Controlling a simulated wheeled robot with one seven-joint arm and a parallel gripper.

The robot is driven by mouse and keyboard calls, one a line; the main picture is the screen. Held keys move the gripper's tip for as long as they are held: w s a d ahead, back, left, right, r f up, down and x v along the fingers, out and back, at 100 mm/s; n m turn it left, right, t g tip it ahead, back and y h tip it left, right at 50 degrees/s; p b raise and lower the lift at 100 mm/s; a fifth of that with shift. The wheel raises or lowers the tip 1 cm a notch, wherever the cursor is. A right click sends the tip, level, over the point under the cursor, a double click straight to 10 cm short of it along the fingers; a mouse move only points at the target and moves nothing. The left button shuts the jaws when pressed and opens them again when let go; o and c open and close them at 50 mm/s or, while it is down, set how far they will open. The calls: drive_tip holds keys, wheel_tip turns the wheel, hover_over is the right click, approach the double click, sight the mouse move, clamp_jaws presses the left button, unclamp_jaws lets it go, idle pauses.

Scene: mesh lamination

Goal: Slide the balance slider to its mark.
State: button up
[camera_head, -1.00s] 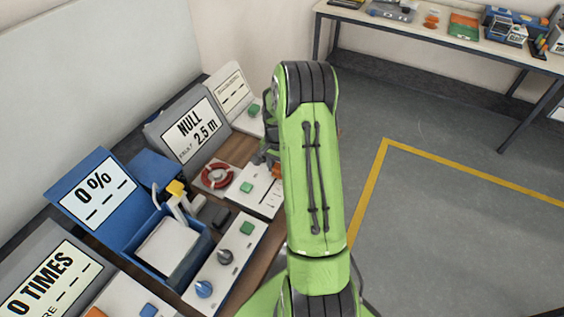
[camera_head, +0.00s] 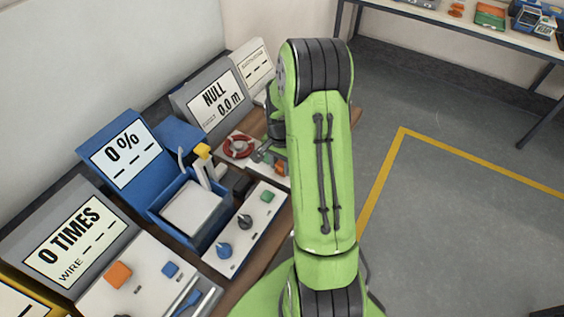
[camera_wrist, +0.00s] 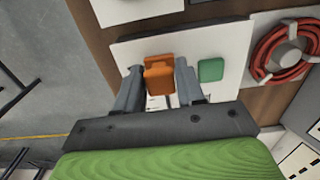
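The balance slider's orange knob (camera_wrist: 158,76) stands on a white panel (camera_wrist: 125,54) in the wrist view. My gripper (camera_wrist: 159,80) has one grey finger close against each side of the knob and appears shut on it. The slider's scale and mark are mostly hidden below the knob and fingers. In the head view the knob (camera_head: 282,168) shows only as a small orange patch beside my arm, which hides much of that panel. The grey display (camera_head: 219,100) behind it reads "NULL" and "0.0 m".
A green button (camera_wrist: 210,70) sits right of the gripper, and a red ring (camera_wrist: 284,50) lies farther right. A blue "0 %" unit (camera_head: 125,150) with an open box and a "0 TIMES" unit (camera_head: 75,235) stand nearer on the bench. Open floor lies to the right.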

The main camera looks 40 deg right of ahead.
sight(280, 164)
drive_tip(key=o, duration=0.3)
drive_tip(key=shift+a, duration=0.25)
drive_tip(key=shift+d, duration=0.1)
drive_tip(key=shift+r, duration=0.2)
wheel_tip(280, 164, up, 16)
drive_tip(key=p, duration=0.2)
drive_tip(key=shift+f, duration=0.25)
